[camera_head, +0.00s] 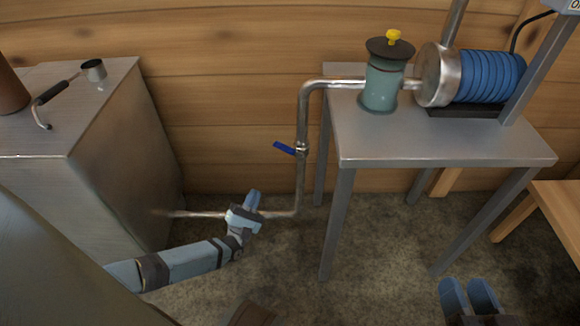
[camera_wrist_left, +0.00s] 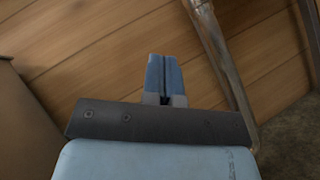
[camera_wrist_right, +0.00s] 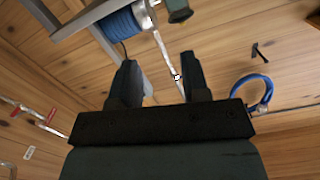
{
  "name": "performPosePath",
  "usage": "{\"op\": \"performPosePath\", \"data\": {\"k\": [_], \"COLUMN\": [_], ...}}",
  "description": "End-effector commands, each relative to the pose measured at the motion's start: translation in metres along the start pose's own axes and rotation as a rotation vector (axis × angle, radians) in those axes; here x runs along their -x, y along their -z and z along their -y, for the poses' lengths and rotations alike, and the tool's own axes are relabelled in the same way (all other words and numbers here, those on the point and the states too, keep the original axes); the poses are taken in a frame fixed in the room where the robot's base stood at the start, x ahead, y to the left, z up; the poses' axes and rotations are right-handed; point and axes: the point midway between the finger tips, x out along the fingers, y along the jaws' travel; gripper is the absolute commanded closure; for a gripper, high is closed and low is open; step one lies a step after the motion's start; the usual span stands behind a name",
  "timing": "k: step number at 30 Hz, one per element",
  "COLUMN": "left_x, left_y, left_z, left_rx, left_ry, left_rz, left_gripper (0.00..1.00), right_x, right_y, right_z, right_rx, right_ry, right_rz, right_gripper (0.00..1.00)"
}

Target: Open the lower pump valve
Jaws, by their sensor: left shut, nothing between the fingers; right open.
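The lower pump valve (camera_head: 301,149) sits on the vertical metal pipe left of the pump table. Its blue lever handle (camera_head: 284,148) sticks out to the left, across the pipe. My left gripper (camera_head: 254,196) is shut and empty, below and left of the handle and apart from it, by the lower horizontal pipe. In the left wrist view its closed fingers (camera_wrist_left: 164,72) point up, with the vertical pipe (camera_wrist_left: 218,55) to their right; the blue handle does not show there. My right gripper (camera_head: 468,292) is open and empty at the bottom right; its spread fingers also show in the right wrist view (camera_wrist_right: 158,85).
A metal table (camera_head: 440,145) carries a green canister (camera_head: 381,85) with a yellow knob and a blue ribbed pump motor (camera_head: 488,76). A large metal tank (camera_head: 125,150) stands at the left. A wooden table (camera_head: 560,215) is at the right. Floor between tank and table is open.

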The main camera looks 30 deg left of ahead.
Motion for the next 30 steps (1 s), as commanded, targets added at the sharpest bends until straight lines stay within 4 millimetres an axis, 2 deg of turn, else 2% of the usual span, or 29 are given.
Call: {"op": "performPosePath", "data": {"k": [5, 11, 18, 24, 30], "left_x": [-0.017, -0.057, -0.104, -0.122, -0.128], "left_y": [0.002, 0.001, -0.003, -0.022, -0.028], "left_z": [-0.003, -0.002, -0.002, -0.003, -0.003], "left_rx": [0.012, 0.011, 0.012, 0.011, 0.009], "left_ry": [-0.012, -0.011, -0.009, -0.008, -0.006], "left_rz": [0.000, 0.002, 0.001, -0.001, -0.001], "left_gripper": [1.00, 1.00, 1.00, 1.00, 1.00], "right_x": [0.000, -0.001, -0.004, -0.005, -0.005], "right_y": [-0.003, -0.012, -0.010, -0.008, -0.006], "right_z": [0.000, -0.002, -0.007, -0.008, -0.009], "right_rx": [-0.001, 0.002, 0.054, 0.072, 0.084], "right_ry": [0.003, 0.007, 0.005, 0.005, 0.005], "right_rz": [0.008, 0.033, 0.007, -0.004, -0.012], "right_gripper": [0.57, 0.57, 0.57, 0.57, 0.57]}}
